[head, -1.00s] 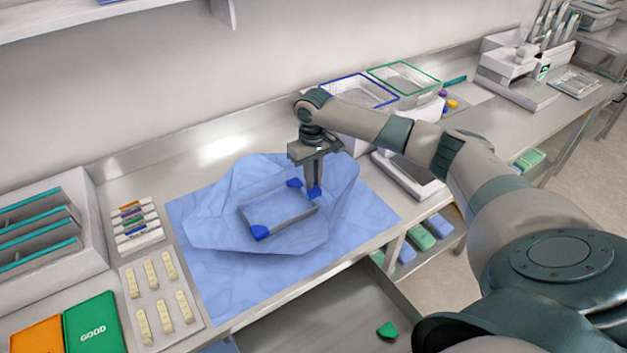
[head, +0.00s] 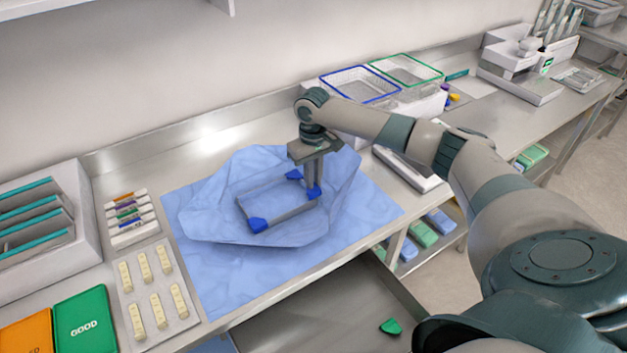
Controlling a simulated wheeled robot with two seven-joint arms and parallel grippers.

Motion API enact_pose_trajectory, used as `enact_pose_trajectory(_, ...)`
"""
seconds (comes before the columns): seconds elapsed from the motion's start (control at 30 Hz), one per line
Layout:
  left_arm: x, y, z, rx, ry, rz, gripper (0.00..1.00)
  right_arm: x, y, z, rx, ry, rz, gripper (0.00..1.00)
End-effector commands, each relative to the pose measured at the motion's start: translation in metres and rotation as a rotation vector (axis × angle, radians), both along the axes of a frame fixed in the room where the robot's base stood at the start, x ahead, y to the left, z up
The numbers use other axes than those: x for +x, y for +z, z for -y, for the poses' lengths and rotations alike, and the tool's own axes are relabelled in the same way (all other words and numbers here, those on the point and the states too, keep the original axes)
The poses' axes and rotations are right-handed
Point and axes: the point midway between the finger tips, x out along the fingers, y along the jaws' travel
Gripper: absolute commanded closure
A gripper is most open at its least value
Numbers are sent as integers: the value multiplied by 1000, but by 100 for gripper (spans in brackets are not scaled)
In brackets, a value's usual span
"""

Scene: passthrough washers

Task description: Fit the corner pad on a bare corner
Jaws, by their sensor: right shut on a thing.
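A shallow grey tray (head: 279,215) lies on a crumpled blue wrap (head: 208,215) on the bench. One blue corner pad (head: 257,225) sits on its front-left corner and another blue pad (head: 294,175) on its back-right corner. My right gripper (head: 314,184) points down over the tray's right front corner. It is shut on a third blue corner pad (head: 314,193), which is at that corner; whether it is fully seated I cannot tell. The tray's back-left corner (head: 237,197) shows no pad. My left gripper is not in view.
A green pad (head: 391,327) lies in the open drawer (head: 330,310) below the bench front. Blue-rimmed (head: 360,85) and green-rimmed (head: 405,70) baskets stand behind my right arm. Pad strips (head: 158,290) and a rack (head: 45,240) stand at left.

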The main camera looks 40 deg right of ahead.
Motion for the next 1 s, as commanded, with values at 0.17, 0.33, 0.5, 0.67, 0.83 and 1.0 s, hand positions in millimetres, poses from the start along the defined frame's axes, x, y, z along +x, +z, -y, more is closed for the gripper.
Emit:
enact_pose_trajectory(0.17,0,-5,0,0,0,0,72,0,-7,0,0,0,-1,100)
enact_pose_trajectory(0.33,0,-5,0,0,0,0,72,0,-14,0,0,-1,0,100)
enact_pose_trajectory(0.5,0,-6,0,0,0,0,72,0,-20,0,0,-2,0,100)
enact_pose_trajectory(0.67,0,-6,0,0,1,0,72,0,-24,0,0,-1,-1,100)
enact_pose_trajectory(0.83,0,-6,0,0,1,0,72,0,-27,0,0,-1,-1,100)
enact_pose_trajectory(1.0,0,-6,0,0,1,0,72,0,-27,0,0,-1,0,100)
